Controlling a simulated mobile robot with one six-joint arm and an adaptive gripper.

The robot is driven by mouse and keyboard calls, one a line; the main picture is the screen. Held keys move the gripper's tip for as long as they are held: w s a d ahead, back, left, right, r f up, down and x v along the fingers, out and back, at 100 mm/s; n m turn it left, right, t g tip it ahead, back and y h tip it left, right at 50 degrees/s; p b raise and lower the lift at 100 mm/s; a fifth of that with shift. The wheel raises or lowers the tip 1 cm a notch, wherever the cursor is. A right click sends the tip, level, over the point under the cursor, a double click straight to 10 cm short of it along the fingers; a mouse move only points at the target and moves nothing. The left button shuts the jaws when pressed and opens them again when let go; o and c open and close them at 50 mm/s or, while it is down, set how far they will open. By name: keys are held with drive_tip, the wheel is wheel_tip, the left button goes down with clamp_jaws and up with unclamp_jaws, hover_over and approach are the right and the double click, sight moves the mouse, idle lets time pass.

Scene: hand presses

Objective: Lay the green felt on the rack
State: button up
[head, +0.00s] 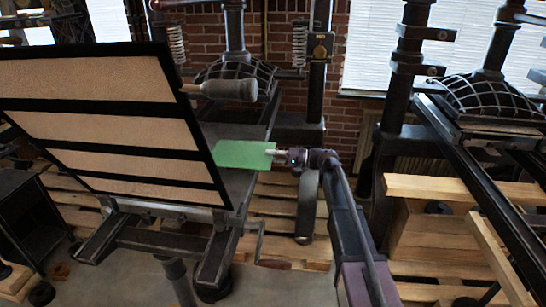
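The green felt (243,154) is a flat bright green sheet over the dark bed of the middle press, right of the large tilted frame. I cannot tell whether it rests on the bed or hangs just above it. My gripper (272,152) reaches in from the right, and its pale tip meets the felt's right edge. The fingers are too small to show whether they are shut on the felt. I cannot pick out a rack for certain in this view.
A black frame with tan panels (100,125) stands tilted up at the left. The middle press (235,72) rises behind the felt, with a grey-handled bar (230,90). Another press (490,95) stands at the right. Wooden pallets (275,215) and beams (460,190) lie below.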

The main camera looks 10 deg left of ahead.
clamp_jaws()
wheel_tip(320, 180, up, 3)
drive_tip(key=p, duration=0.3)
drive_tip(key=shift+r, duration=0.1)
drive_tip(key=shift+d, duration=0.2)
drive_tip(key=d+r+p, duration=0.2)
drive_tip(key=d+p, duration=0.1)
drive_tip(key=d, duration=0.3)
drive_tip(key=shift+d+r, duration=0.35)
drive_tip(key=shift+r, duration=0.05)
idle(0.8)
drive_tip(key=shift+s, duration=0.1)
